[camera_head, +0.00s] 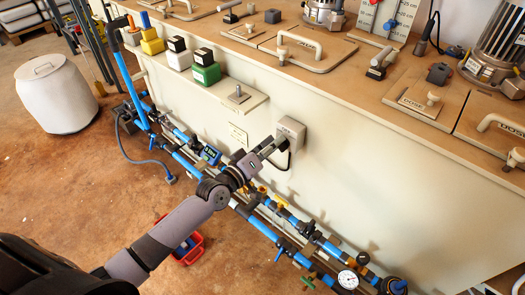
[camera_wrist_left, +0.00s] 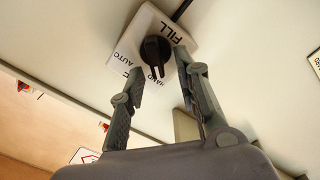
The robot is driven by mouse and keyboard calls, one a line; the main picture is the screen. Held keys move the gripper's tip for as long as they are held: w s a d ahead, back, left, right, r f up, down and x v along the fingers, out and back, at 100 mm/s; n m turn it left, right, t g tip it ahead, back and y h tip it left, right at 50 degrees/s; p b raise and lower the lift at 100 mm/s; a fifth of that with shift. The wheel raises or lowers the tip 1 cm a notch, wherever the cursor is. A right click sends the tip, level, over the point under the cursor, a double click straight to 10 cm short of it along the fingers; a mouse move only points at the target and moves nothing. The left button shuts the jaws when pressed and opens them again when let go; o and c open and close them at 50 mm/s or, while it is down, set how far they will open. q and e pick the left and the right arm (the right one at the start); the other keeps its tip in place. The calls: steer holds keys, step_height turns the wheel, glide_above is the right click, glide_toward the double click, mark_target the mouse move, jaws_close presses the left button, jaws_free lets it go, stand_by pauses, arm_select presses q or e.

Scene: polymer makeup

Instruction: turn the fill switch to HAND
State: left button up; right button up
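The fill switch is a pale box (camera_head: 291,130) on the upright face of the long bench in the head view. In the left wrist view its white plate (camera_wrist_left: 184,37) reads FILL, with HAND and AUTO in smaller letters. My left gripper (camera_head: 272,146) reaches the box from the lower left. In the left wrist view the gripper (camera_wrist_left: 158,66) is open, with its fingertips on either side of the knob and a gap visible. My right gripper is not in view.
Blue pipes with valves and a gauge (camera_head: 348,279) run along the floor below the bench. A small shelf (camera_head: 240,100) juts out left of the switch. A red bin (camera_head: 187,249) and a white drum (camera_head: 56,95) stand on the floor.

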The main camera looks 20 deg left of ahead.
arm_select(q)
steer(key=v, duration=1.1)
steer(key=shift+s, duration=0.25)
